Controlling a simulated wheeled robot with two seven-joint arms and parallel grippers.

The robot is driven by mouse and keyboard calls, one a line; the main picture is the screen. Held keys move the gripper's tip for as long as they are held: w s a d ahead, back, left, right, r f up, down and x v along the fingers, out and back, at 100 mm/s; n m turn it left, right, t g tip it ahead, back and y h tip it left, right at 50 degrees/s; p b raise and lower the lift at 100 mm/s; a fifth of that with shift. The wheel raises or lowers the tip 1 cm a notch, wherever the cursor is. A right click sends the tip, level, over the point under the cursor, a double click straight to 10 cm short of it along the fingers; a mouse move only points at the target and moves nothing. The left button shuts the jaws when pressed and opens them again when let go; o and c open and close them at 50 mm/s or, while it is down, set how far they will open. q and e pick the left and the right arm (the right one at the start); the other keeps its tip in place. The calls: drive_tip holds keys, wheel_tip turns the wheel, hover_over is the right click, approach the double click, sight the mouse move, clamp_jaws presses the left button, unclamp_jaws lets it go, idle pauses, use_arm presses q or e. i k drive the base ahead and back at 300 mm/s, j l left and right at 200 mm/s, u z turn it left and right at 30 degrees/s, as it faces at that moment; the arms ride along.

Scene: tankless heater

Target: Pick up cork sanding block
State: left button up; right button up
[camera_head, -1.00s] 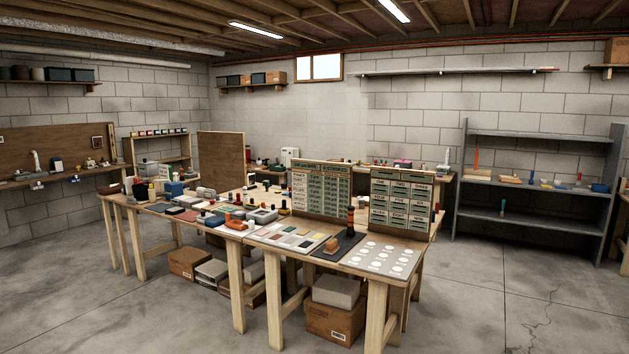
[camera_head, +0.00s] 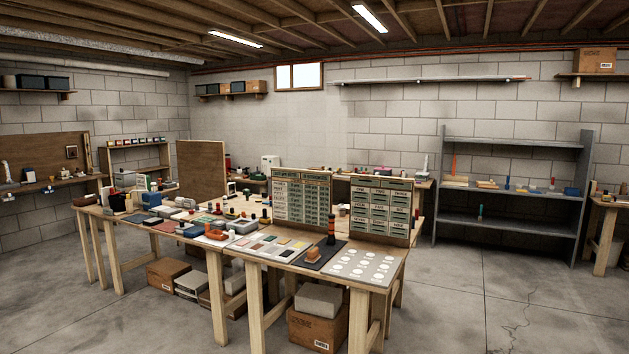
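A small orange-brown block (camera_head: 313,254) lies on a dark mat (camera_head: 301,264) near the front right of the long wooden workbench (camera_head: 255,262). It may be the cork sanding block, but it is too small to tell for sure. A dark upright tool with an orange band (camera_head: 331,230) stands just behind it. Neither of my grippers is in view.
A white-dotted sheet (camera_head: 361,266) lies right of the mat, and label boards (camera_head: 380,207) stand behind. Many small items crowd the bench's left part. Boxes (camera_head: 315,330) sit underneath. A grey metal shelf (camera_head: 512,140) stands right. The concrete floor (camera_head: 480,310) in front is clear.

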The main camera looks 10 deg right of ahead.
sight(313, 256)
drive_tip(key=i+l, duration=0.15)
drive_tip(key=l, duration=0.15)
drive_tip(key=i+l, duration=0.2)
drive_tip(key=i+l+z, duration=0.15)
drive_tip(key=i+z, duration=0.2)
drive_tip(key=i, duration=0.55)
drive_tip(key=i+j+z, duration=0.15)
drive_tip(key=i+z, duration=0.2)
drive_tip(key=i, duration=0.55)
